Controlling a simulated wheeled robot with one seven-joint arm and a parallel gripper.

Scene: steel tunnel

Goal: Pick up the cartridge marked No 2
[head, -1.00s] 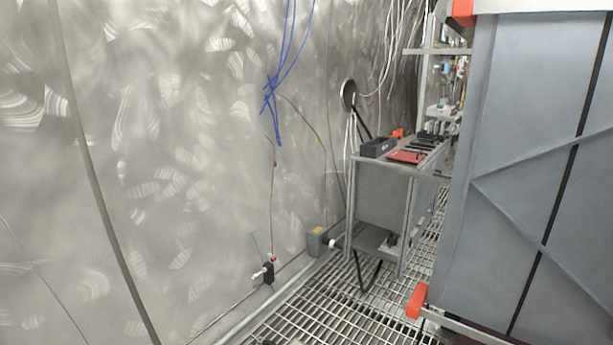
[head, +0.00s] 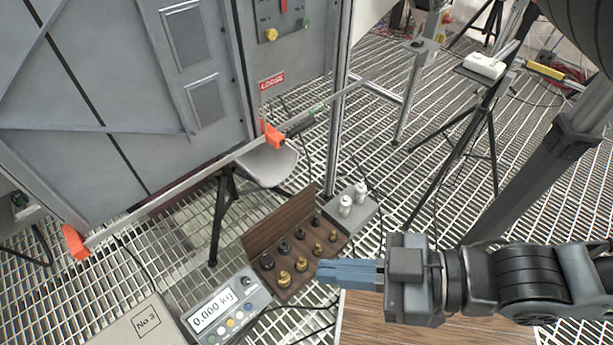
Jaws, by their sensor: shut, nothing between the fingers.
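No cartridge marked No 2 can be made out in the head view. A pale grey box marked "No 3" (head: 143,325) is at the lower left, cut off by the bottom edge. My gripper (head: 320,272) reaches in from the right with its blue fingers pointing left. The fingers are shut with nothing between them. Their tips appear close to the wooden block of brass and black weights; I cannot tell how far above it they are.
A wooden weight block (head: 262,237) with several weights and a scale reading 0.000 kg (head: 222,310) stand left of my gripper. A wooden surface (head: 385,325) is below the arm. A grey cabinet (head: 110,110) with an orange-ended bar and a tripod (head: 488,125) stand behind on grating.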

